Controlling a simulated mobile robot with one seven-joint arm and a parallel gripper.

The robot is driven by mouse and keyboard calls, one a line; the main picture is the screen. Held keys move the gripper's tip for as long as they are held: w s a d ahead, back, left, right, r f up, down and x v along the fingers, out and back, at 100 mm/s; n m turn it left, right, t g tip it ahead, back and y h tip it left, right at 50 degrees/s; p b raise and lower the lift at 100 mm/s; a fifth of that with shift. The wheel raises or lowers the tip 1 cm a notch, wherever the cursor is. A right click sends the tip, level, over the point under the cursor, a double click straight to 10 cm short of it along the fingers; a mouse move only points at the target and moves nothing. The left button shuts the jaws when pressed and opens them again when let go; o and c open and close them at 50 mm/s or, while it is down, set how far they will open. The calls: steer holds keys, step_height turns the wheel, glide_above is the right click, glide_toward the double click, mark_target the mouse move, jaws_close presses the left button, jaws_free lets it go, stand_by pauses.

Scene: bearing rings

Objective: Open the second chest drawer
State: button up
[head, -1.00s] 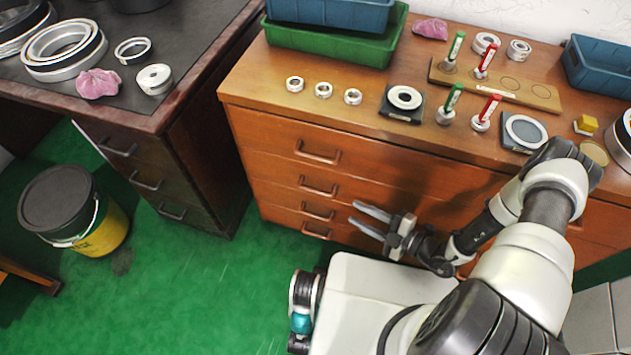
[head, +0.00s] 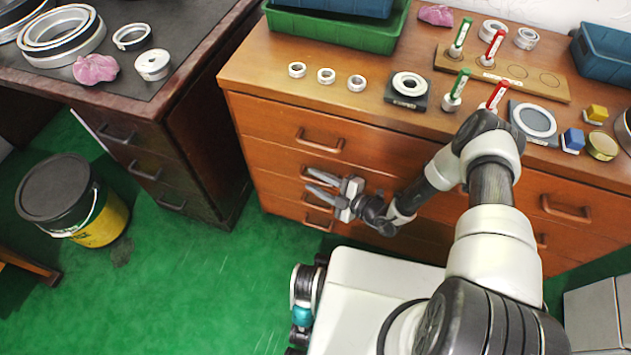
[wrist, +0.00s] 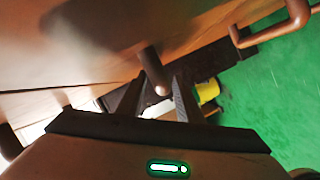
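The wooden chest (head: 275,130) has a column of shut drawers with bar handles on its left half. The top handle (head: 320,142) is clear of my gripper. The second drawer's handle (head: 307,172) is partly hidden by my gripper (head: 308,181). My gripper is open, with its two fingers apart and pointing left along the drawer fronts. In the wrist view, a handle bar (wrist: 152,68) stands out from the drawer front and lines up with the gap between my fingers (wrist: 150,92). I cannot tell whether they touch it.
Rings, pens on a wooden stand, trays and small blocks lie on the chest top. A dark desk (head: 150,105) with drawers stands to the left. A black and yellow bucket (head: 75,200) stands on the green floor. The floor left of my base is clear.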

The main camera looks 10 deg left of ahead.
steer(key=shift+a, duration=0.15)
steer(key=shift+c, duration=0.2)
jaws_close()
